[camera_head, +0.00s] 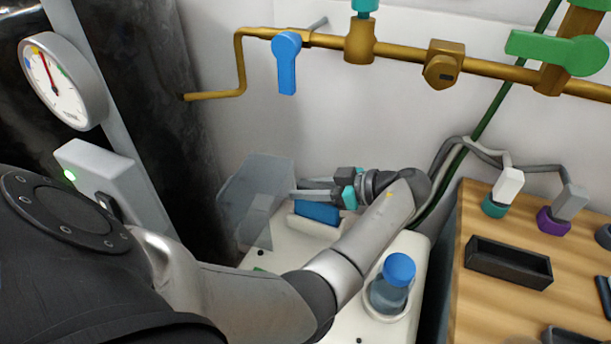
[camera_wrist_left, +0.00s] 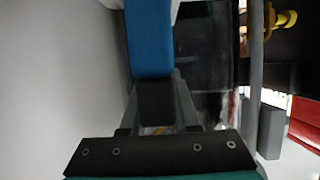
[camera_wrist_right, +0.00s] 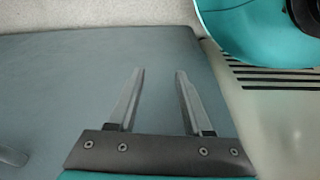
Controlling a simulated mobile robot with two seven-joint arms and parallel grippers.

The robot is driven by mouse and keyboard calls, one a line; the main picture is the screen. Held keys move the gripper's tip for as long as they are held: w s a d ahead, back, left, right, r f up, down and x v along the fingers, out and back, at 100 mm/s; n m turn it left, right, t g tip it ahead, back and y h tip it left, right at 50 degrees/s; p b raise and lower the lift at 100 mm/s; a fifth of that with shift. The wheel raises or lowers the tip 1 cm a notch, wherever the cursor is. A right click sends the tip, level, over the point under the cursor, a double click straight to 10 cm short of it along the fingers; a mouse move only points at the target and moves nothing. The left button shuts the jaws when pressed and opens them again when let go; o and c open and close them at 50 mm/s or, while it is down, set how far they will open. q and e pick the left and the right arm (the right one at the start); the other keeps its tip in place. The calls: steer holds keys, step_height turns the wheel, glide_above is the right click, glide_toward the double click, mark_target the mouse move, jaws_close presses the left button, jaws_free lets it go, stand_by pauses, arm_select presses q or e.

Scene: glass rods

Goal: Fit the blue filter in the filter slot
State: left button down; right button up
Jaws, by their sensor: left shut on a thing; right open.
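The blue filter (camera_head: 317,212) shows as a blue block at the white filter slot (camera_head: 327,225) on top of the white machine. My left gripper (camera_head: 312,188) reaches in just above and behind it, fingers pointing left. In the left wrist view, the blue filter (camera_wrist_left: 150,40) lies straight ahead, and my left gripper (camera_wrist_left: 158,90) is shut on its dark end. I cannot tell how deep the filter sits in the slot. My right gripper (camera_wrist_right: 159,72) is open and empty in the right wrist view; it is not visible in the head view.
A clear raised cover (camera_head: 252,195) stands left of the slot. A blue-capped bottle (camera_head: 391,284) stands on the machine in front. A wooden bench (camera_head: 484,222) with a black tray (camera_head: 508,263) and cabled plugs is at the right. Brass pipes (camera_head: 405,54) cross the wall behind.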

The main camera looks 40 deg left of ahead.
arm_select(q)
steer(key=shift+f, duration=0.5)
arm_select(e)
steer(key=shift+w+a+r, duration=0.2)
steer(key=shift+r, duration=0.3)
arm_select(q)
steer(key=shift+f, duration=0.15)
arm_select(e)
steer(key=shift+w+r, duration=0.1)
arm_select(q)
steer(key=c, duration=0.7)
jaws_free()
steer(key=shift+o, duration=0.2)
steer(key=shift+d+r, duration=0.1)
steer(key=shift+r, duration=0.15)
steer(key=v, duration=0.7)
steer(key=shift+d+p, duration=0.1)
steer(key=shift+p, duration=0.3)
arm_select(e)
steer(key=shift+s+d+f, duration=0.2)
steer(key=shift+s+f, duration=0.05)
steer(key=shift+f, duration=0.3)
steer(key=shift+s+d+f, duration=0.2)
steer(key=shift+s+f, duration=0.05)
steer(key=shift+f, duration=0.25)
